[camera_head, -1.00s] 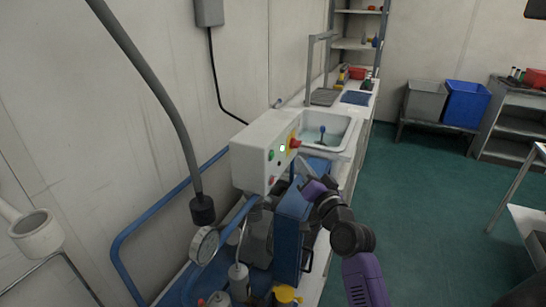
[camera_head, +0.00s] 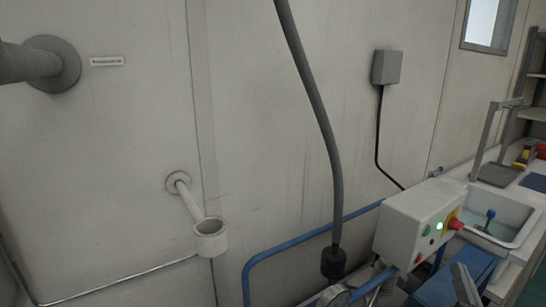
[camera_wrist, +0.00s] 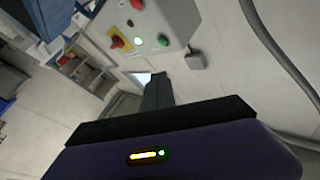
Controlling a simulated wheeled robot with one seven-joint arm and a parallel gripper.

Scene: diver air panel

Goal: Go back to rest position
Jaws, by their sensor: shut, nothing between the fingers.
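My gripper (camera_wrist: 157,92) is shut and empty in the wrist view, its dark fingers together. In the head view a grey part of my arm or gripper shows at the bottom right edge, close to the control box. The white control box (camera_head: 405,232) has a lit green button, a red knob on a yellow plate and other buttons. It also shows in the wrist view (camera_wrist: 165,22), beyond the fingertips and apart from them.
A thick grey hose (camera_head: 316,110) hangs down to a black end left of the box. A blue rail (camera_head: 290,250) runs along the wall. A white cup-like holder (camera_head: 211,238) juts from the wall. A sink (camera_head: 500,218) lies behind the box at right.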

